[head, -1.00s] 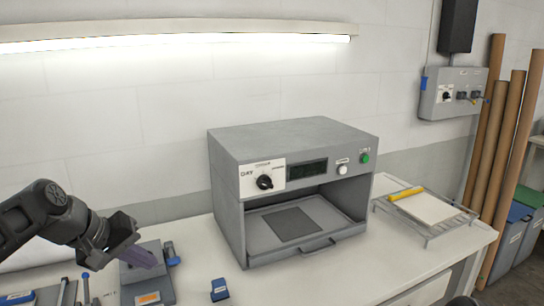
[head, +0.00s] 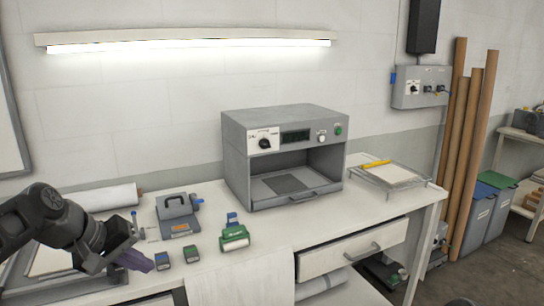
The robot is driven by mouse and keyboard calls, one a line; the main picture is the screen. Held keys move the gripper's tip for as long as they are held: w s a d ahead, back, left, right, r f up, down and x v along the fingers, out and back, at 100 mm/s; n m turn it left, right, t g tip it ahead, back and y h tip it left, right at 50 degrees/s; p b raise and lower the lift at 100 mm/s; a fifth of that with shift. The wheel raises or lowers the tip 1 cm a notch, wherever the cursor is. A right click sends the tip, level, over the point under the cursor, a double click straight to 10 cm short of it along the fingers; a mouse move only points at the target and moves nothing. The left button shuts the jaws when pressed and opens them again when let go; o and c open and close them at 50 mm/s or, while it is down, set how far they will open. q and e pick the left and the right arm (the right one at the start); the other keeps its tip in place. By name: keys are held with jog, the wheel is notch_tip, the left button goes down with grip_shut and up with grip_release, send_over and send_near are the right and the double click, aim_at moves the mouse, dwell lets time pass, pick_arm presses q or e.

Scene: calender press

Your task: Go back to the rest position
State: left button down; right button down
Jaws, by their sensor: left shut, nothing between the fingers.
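My left gripper (head: 136,261) comes in from the left and hovers near the front left of the bench (head: 330,207). Its fingers are shut with nothing visible between them. My right gripper is not in view. The grey calender press (head: 284,155) stands on the bench with its front open. A dark flat plate (head: 286,184) lies on the tray inside it. The press is well to the right of my left gripper and apart from it.
A grey device with a handle (head: 178,217), a green block (head: 234,238) and small blocks (head: 191,254) sit near my left gripper. A wire rack (head: 392,178) holds a white sheet and yellow tool. A drawer (head: 352,251) stands partly out below. Bare bench lies before the press.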

pick_arm(q)
jog(key=w+f+t+y, duration=0.2)
jog(key=w+f, duration=0.5)
jog(key=f, duration=0.3)
jog(key=s+d+f+m, duration=0.1)
jog(key=s+d+f, duration=0.15)
jog(key=f, duration=0.55)
jog(key=s+d+f, duration=0.1)
jog(key=d+f, duration=0.2)
jog(key=f, duration=0.4)
jog(key=s+d+f+m+g, duration=0.1)
jog(key=s+d+f+g, duration=0.1)
jog(key=s+d+f, duration=0.45)
jog(key=s+d+f+m+g, duration=0.1)
jog(key=s+f, duration=0.3)
jog(key=f, duration=0.5)
jog(key=s+d+f+g+h, duration=0.1)
jog(key=s+d+f+g, duration=0.1)
jog(key=s, duration=0.7)
jog(key=s+d+f+g, duration=0.2)
jog(key=s+d+f, duration=0.2)
jog(key=s+f, duration=0.3)
jog(key=s, duration=0.2)
jog(key=shift+s+d+m+g+h, duration=0.2)
jog(key=shift+s+m+g+h, duration=0.1)
jog(key=shift+s+h, duration=0.1)
jog(key=shift+w, duration=0.1)
